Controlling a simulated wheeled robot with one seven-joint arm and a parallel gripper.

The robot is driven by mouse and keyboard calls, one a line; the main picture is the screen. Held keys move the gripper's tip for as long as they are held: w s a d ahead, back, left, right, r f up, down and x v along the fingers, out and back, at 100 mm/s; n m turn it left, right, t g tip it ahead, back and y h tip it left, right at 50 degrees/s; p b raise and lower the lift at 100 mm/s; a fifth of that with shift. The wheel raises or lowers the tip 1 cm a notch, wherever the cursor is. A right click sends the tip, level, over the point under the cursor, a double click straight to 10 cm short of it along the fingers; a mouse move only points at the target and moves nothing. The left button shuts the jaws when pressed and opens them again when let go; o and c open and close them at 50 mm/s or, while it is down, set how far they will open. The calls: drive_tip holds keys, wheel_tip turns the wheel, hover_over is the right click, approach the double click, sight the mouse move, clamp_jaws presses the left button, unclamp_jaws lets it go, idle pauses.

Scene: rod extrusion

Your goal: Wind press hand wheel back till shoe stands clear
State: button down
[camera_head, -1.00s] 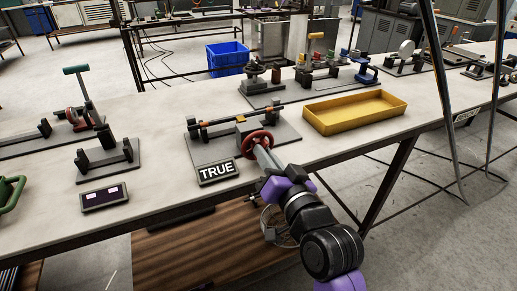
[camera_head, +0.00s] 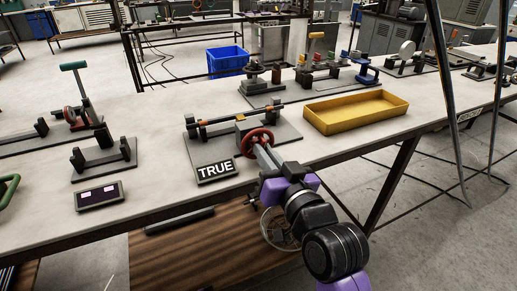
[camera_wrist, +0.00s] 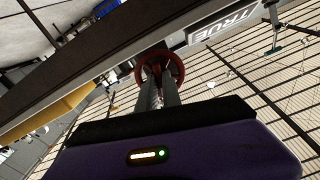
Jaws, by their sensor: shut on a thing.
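The red hand wheel (camera_head: 257,142) stands at the front of a press on a grey base plate (camera_head: 290,131), in the middle of the bench. My gripper (camera_head: 259,148) reaches it from the front, with its fingers shut on the wheel. In the wrist view the wheel (camera_wrist: 160,68) sits at the ends of the two fingers (camera_wrist: 158,82). A rod (camera_head: 235,117) lies across supports behind the wheel, with orange parts on it. The shoe cannot be made out clearly, as the press body and wheel cover that area.
A "TRUE" sign (camera_head: 216,171) stands just left of my gripper at the plate's front edge. A yellow tray (camera_head: 357,111) lies to the right, and a small display box (camera_head: 99,196) to the left. Other fixtures stand along the bench (camera_head: 150,180).

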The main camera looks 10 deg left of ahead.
drive_tip(key=shift+n, duration=0.5)
drive_tip(key=shift+n+b, duration=0.7)
drive_tip(key=shift+n, duration=0.1)
drive_tip(key=shift+f+n+b, duration=0.1)
drive_tip(key=shift+n+b, duration=0.5)
drive_tip(key=shift+n, duration=0.4)
drive_tip(key=c, duration=1.4)
unclamp_jaws()
drive_tip(key=shift+c, duration=0.2)
